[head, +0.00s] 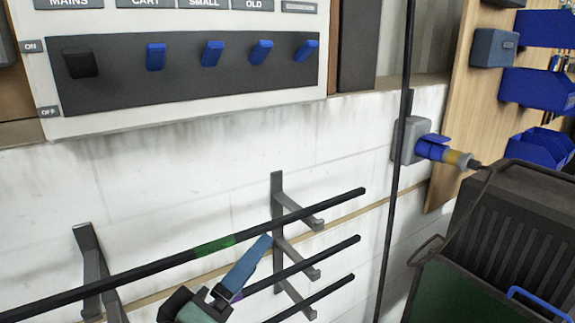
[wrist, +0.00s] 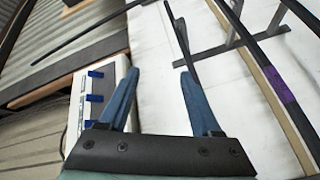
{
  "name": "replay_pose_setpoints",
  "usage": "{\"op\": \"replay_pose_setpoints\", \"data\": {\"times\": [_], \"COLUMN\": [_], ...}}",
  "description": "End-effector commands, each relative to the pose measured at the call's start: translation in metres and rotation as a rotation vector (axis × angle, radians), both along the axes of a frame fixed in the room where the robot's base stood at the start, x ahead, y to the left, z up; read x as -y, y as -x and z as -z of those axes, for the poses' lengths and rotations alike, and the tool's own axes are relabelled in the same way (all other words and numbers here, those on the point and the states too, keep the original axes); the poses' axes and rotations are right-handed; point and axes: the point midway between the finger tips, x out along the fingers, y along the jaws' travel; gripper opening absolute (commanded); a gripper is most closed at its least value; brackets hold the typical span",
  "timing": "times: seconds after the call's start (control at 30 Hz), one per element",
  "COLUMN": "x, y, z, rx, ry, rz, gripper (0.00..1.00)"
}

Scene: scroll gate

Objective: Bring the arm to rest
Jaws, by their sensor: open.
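My gripper (head: 262,245) shows at the lower middle of the head view, by the wall rack. Its blue fingers point up and to the right, close to the black rods. In the wrist view my gripper (wrist: 159,73) has its two blue fingers spread apart, with nothing held between them. A black rod (wrist: 178,30) runs down toward the right finger there; I cannot tell whether it touches. In the head view the top rod has a green band (head: 215,245). A purple band (wrist: 273,78) on another rod shows at the right of the wrist view.
The grey rack brackets (head: 278,195) carry several long rods that jut right. A switch panel (head: 195,115) with one black and several blue levers is above. A blue plug (head: 430,148) sits at a wall socket. A dark ribbed box (head: 515,235) stands at right.

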Motion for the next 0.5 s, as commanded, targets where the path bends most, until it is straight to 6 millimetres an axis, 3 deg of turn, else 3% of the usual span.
{"op": "replay_pose_setpoints", "data": {"times": [0.1,0.2,0.4,0.5], "x": [0.016,0.027,0.047,0.053], "y": [-0.012,-0.007,0.042,0.069], "z": [-0.058,-0.114,-0.218,-0.249], "rx": [0.220,0.414,0.762,0.869], "ry": [-0.272,-0.472,-0.762,-0.840], "rz": [-0.129,-0.263,-0.565,-0.687], "gripper": [0.65,0.65,0.65,0.65]}}
